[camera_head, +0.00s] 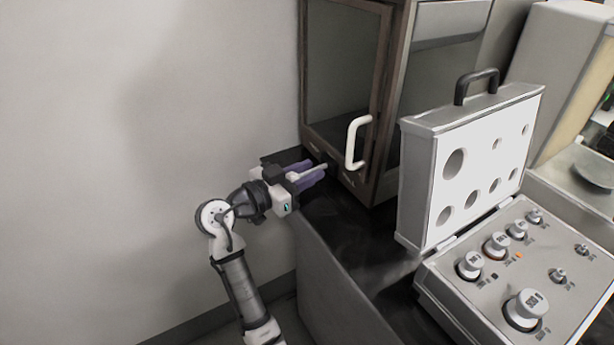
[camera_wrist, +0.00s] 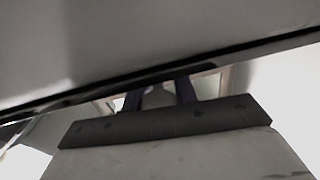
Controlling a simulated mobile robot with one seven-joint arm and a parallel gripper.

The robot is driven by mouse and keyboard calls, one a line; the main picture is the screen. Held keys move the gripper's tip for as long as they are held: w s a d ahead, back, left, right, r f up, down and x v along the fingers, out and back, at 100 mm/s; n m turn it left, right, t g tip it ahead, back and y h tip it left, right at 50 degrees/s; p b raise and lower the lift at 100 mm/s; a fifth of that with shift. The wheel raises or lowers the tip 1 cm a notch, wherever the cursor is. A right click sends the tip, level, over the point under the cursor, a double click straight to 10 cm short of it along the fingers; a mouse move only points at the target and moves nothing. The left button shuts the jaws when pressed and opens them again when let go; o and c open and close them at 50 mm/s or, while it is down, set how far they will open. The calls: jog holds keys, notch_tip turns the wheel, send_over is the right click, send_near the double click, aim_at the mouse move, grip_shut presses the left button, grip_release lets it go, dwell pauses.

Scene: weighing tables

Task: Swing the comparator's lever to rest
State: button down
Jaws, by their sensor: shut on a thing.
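The comparator is a wood-framed cabinet with a glass front (camera_head: 341,62) and a white door handle (camera_head: 352,142), at upper centre in the head view. Its lever looks like a pale bar (camera_head: 313,170) at the cabinet's lower left front. My gripper (camera_head: 317,168), with purple fingers, is shut on this lever, one finger on each side. In the wrist view, the dark fingers (camera_wrist: 160,92) show on both sides of a greyish piece. The lever's pivot is hidden or too small to make out.
An open case of round weights (camera_head: 515,260) stands right of the cabinet, its white lid (camera_head: 475,170) upright. The dark tabletop (camera_head: 375,245) between is bare. A plain wall (camera_head: 150,150) is at left. A grey surface (camera_wrist: 110,45) fills the top of the wrist view.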

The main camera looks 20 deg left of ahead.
dwell(0.3)
jog(key=c, duration=1.1)
grip_release()
jog(key=shift+c, duration=0.2)
jog(key=b+v, duration=0.1)
jog(key=v, duration=1.3)
jog(key=shift+w, duration=0.15)
